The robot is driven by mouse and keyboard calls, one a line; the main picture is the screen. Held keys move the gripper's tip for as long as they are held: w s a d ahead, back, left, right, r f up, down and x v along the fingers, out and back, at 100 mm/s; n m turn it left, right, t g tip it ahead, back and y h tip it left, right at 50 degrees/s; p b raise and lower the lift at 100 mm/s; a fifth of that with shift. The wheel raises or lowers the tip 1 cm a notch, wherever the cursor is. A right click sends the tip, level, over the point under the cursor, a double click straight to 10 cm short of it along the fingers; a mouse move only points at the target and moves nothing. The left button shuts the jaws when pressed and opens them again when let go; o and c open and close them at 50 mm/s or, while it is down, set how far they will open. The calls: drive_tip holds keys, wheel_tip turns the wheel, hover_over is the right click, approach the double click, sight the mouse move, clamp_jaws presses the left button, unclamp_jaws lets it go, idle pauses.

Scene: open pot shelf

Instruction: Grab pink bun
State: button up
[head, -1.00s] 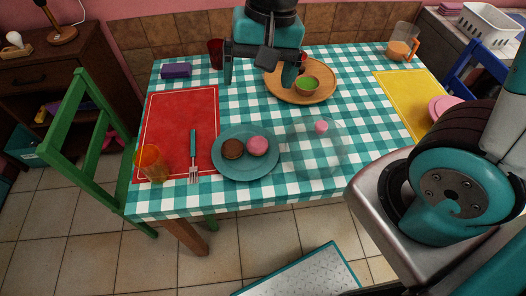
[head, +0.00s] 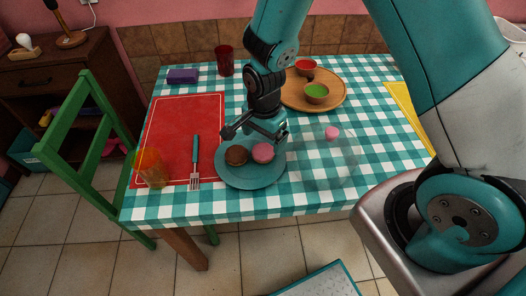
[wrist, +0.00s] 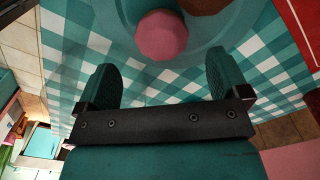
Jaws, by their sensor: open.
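The pink bun (head: 263,152) sits on the teal plate (head: 252,182), beside and touching or nearly touching a brown bun (head: 236,155). My gripper (head: 255,134) is open and empty, above the far edge of the plate, just behind the buns. In the wrist view the pink bun (wrist: 161,36) lies ahead of the gap between my spread fingers (wrist: 164,78), not between them. The brown bun (wrist: 204,5) is cut off at the top edge beside it. The fingers' exact height above the plate is hard to tell.
A small pink piece (head: 331,132) sits on a clear plate to the right. A fork (head: 195,165) lies on the red mat (head: 170,125), near an orange glass (head: 151,166). A wooden tray (head: 335,100) holds red and green bowls. A red cup (head: 224,60) stands at the back.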

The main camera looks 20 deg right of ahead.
sight(263, 149)
drive_tip(key=shift+a+f+p, duration=0.1)
drive_tip(key=shift+f+p, duration=0.3)
drive_tip(key=shift+f, duration=2.4)
drive_tip(key=c, duration=1)
